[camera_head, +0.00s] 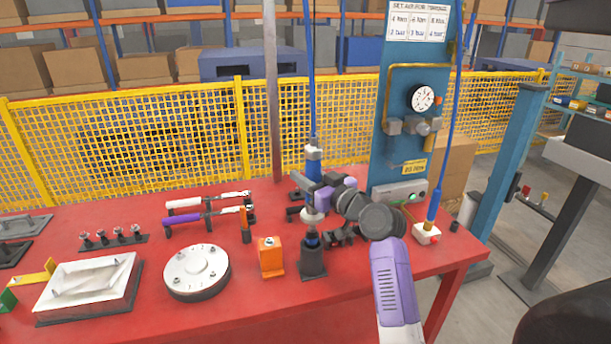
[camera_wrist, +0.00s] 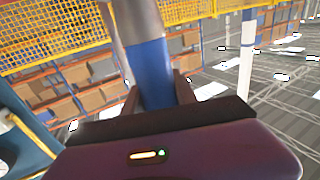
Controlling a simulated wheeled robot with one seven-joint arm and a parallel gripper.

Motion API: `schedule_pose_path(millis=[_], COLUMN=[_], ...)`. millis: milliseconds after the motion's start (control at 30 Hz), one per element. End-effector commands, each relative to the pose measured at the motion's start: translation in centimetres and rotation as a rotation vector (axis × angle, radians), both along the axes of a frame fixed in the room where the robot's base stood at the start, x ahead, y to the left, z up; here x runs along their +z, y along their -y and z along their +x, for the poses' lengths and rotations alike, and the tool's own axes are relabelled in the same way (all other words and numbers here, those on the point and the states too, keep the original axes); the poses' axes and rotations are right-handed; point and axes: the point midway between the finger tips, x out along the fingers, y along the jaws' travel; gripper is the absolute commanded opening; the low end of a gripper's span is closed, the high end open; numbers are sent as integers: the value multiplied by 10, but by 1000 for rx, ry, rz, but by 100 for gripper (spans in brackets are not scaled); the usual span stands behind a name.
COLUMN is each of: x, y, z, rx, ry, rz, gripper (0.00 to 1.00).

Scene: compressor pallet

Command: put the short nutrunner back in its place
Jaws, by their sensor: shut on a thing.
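The nutrunner (camera_head: 313,168) is an upright tool with a blue body and a silver-grey upper part, hung from a blue hose. My gripper (camera_head: 318,192) is shut around its blue body. In the wrist view the blue body (camera_wrist: 154,75) stands between the two fingers (camera_wrist: 157,95), with the grey part above. A black holder (camera_head: 312,262) stands on the red table directly below the tool. The tool's lower end is at the holder's mouth; I cannot tell how deep it sits. My wrist partly hides the tool's middle.
An orange block (camera_head: 270,258) stands just left of the holder, with a round white flange (camera_head: 197,270) farther left. Two wrenches (camera_head: 208,217) lie behind. A blue gauge column (camera_head: 408,110) and a white box (camera_head: 427,234) with a blue hose stand at right.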

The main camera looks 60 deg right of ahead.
Motion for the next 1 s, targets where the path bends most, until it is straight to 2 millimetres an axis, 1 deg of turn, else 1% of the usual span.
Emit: schedule_pose_path(millis=[1000], x=[-15], y=[0], z=[0], rx=[0], ry=[3], rz=[-3], gripper=[0])
